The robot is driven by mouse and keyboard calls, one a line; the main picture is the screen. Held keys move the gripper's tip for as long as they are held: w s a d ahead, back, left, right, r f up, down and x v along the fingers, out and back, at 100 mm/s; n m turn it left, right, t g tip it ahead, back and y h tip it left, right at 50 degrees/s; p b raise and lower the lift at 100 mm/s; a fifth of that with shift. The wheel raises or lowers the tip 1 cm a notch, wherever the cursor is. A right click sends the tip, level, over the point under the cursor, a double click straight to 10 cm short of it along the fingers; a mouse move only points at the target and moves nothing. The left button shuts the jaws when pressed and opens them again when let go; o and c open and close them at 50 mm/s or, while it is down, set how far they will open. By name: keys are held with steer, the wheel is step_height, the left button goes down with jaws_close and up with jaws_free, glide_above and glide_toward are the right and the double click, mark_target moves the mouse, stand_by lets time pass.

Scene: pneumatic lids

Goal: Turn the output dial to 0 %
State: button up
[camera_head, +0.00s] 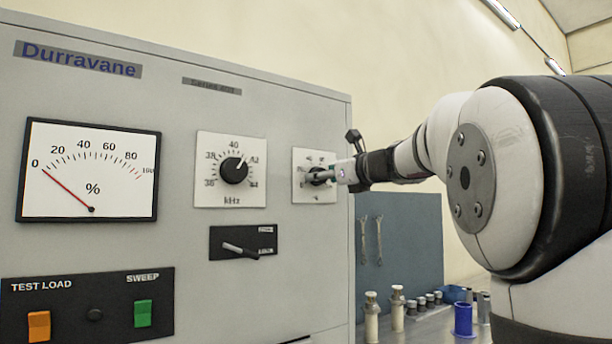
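The output dial (317,171) is a dark knob on a white square scale plate, at the right side of the grey cabinet front. My gripper (318,177) is at this knob, with its fingers reaching in from the right. The fingers cover much of the knob and part of its scale, so I cannot tell whether they are closed on it or where the knob points. The large percent meter (88,170) at the left has its red needle at about 0.
A kHz dial (234,170) sits left of the output dial, with a lever switch (240,248) below it. The test-load panel (88,306) has orange and green switches. Bottles and a blue cup (463,319) stand on a bench at the lower right.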

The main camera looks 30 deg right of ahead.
steer(key=c, duration=1.2)
steer(key=shift+o, duration=0.2)
